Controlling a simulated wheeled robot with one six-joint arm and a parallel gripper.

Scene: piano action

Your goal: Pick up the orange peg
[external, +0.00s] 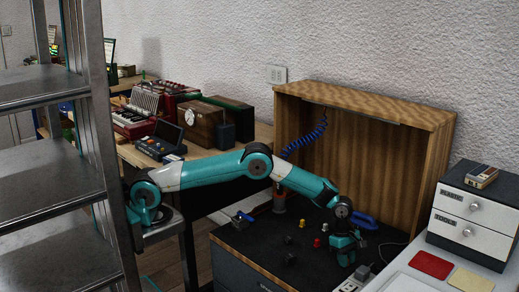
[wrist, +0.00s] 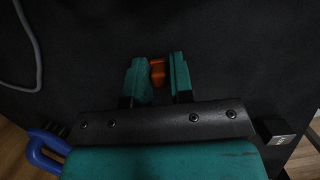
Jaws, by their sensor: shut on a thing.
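The orange peg (wrist: 158,72) is between the two teal fingertips of my gripper (wrist: 157,76) in the wrist view. The fingers touch it from both sides, and only its upper part shows. In the external view my gripper (external: 345,255) points down at the right part of the black bench top (external: 262,238). The orange peg is hidden there behind the fingers. I cannot tell whether the peg is clear of the surface.
Several small pegs, a yellow one (external: 302,224) and a red one (external: 317,242) among them, stand left of my gripper. A blue-handled tool (external: 364,221) is close behind it. A wooden hood (external: 364,105) encloses the back. White drawers (external: 470,220) stand at right.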

